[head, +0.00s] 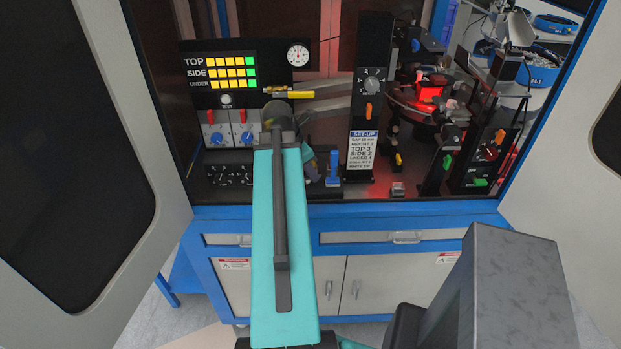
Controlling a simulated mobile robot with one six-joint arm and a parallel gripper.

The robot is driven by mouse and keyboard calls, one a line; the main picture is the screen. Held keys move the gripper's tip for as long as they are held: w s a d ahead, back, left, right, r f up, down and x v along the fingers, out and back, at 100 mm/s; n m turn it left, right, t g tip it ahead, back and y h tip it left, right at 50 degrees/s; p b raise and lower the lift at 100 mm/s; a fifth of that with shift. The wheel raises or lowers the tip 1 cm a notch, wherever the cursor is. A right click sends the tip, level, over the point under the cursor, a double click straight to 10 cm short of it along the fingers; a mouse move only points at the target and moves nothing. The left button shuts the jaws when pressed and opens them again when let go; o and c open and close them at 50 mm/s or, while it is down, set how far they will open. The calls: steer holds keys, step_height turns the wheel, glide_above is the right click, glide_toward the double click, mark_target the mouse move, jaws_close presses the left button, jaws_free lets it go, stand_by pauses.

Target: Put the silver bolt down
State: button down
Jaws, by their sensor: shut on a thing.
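I cannot make out the silver bolt in the head view. My teal arm reaches up the middle of the picture to the machine and hides what is behind it. A small teal and grey part of my arm's far end shows just right of the long link, low over the machine deck. The jaws of my gripper and anything in them are hidden there.
The cabinet's lamp panel (228,70) shows yellow and green lamps. Right of my arm stand a blue upright piece (333,168), the black set-up post (369,95) and a small metal block (397,188). A red-lit round unit (428,95) is farther right. Open doors flank both sides.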

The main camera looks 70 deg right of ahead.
steer(key=shift+w+f+b, duration=0.15)
steer(key=shift+f+b, duration=0.2)
steer(key=shift+f, duration=0.25)
steer(key=shift+a, duration=0.1)
steer(key=shift+w, duration=0.1)
steer(key=shift+f, duration=0.1)
steer(key=c, duration=1.9)
jaws_free()
steer(key=b+v, duration=0.2)
steer(key=v, duration=1)
